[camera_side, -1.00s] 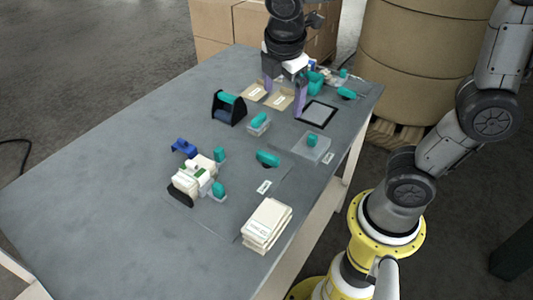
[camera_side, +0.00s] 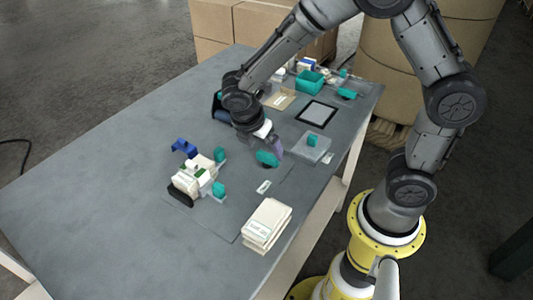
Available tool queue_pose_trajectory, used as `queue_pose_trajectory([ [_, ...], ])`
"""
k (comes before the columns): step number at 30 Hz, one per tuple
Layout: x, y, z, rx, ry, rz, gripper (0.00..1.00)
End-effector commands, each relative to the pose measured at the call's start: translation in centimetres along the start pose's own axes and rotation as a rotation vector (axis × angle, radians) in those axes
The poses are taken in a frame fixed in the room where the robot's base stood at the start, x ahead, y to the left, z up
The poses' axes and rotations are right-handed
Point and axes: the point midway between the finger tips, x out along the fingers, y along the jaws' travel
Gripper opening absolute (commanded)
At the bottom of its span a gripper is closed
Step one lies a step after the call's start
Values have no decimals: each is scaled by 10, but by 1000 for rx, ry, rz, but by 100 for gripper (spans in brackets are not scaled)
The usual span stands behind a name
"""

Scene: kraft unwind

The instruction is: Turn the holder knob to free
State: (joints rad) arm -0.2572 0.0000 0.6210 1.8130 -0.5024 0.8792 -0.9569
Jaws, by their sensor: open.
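A teal knob (camera_side: 266,158) on a dark round base sits mid-table. It looks like the holder knob, but I cannot read any marking on it. My gripper (camera_side: 270,148) is open and low, right at this knob. I cannot tell whether the fingers touch the knob. A small white label (camera_side: 264,187) lies in front of it.
A white device (camera_side: 190,180) with teal knobs and a blue bracket (camera_side: 184,147) stand to the left. A stack of pale packets (camera_side: 267,224) is at the front. A clear box (camera_side: 311,147) with a teal handle is to the right. A teal bin (camera_side: 309,82) stands farther back.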

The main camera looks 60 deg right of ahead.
Motion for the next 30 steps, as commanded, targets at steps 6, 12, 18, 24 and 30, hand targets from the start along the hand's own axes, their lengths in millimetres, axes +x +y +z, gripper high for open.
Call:
queue_pose_trajectory([
  [6,31,0,0,1,0,-2,100],
  [12,42,0,0,1,1,0,100],
  [18,42,0,0,1,1,1,100],
  [24,42,0,0,1,1,1,75],
  [30,42,0,0,1,1,1,39],
])
